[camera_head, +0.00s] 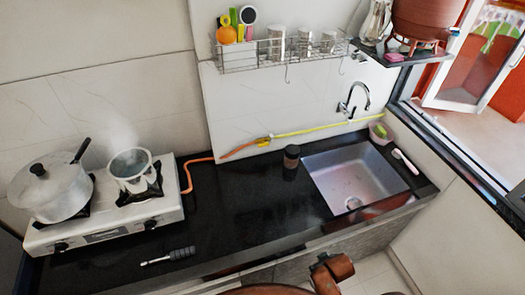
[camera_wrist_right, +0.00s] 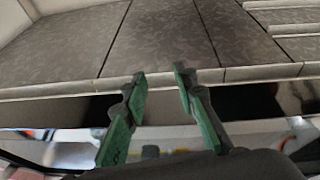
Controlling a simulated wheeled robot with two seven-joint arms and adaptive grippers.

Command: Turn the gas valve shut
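The gas valve (camera_head: 263,141) is a small orange-yellow fitting low on the back wall, in the head view. It joins a yellow pipe (camera_head: 310,130) running right along the wall to an orange hose (camera_head: 195,162) that leads to the stove (camera_head: 105,222). The valve's handle is too small to read. In the right wrist view my right gripper (camera_wrist_right: 161,84) is open and empty, its two green-faced fingers apart.
A lidded pot (camera_head: 52,190) and an open pot (camera_head: 131,170) stand on the stove. A dark jar (camera_head: 291,157) stands right of the valve, beside the sink (camera_head: 350,178). A wire rack (camera_head: 280,50) hangs above. A lighter (camera_head: 168,256) lies near the counter's front; the middle counter is clear.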

